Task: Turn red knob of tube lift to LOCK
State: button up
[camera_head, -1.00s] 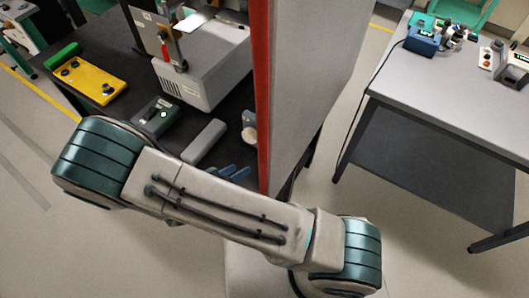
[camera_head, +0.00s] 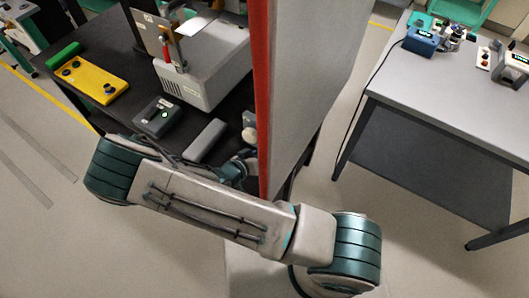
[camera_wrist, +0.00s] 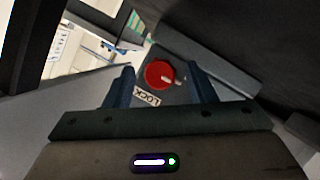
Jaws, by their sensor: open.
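The round red knob (camera_wrist: 159,75) sits on a grey panel in the wrist view. A small pale mark shows at its right side. A white LOCK label (camera_wrist: 147,98) lies on the panel just below and left of the knob. My gripper (camera_wrist: 161,70) is open, with one dark blue finger on each side of the knob and a visible gap to it. The fingers' depth relative to the knob is hard to tell. In the head view the knob does not show, and my gripper is hidden behind my arm and the tall cabinet.
A tall grey cabinet with a red edge (camera_head: 262,100) stands close to my arm. The dark table (camera_head: 108,45) holds a yellow control box (camera_head: 92,82), a box with a green light (camera_head: 158,117) and a grey block (camera_head: 205,140). Another table (camera_head: 450,100) stands at right.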

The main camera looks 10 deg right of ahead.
jog(key=c, duration=1)
jog(key=shift+o, duration=0.2)
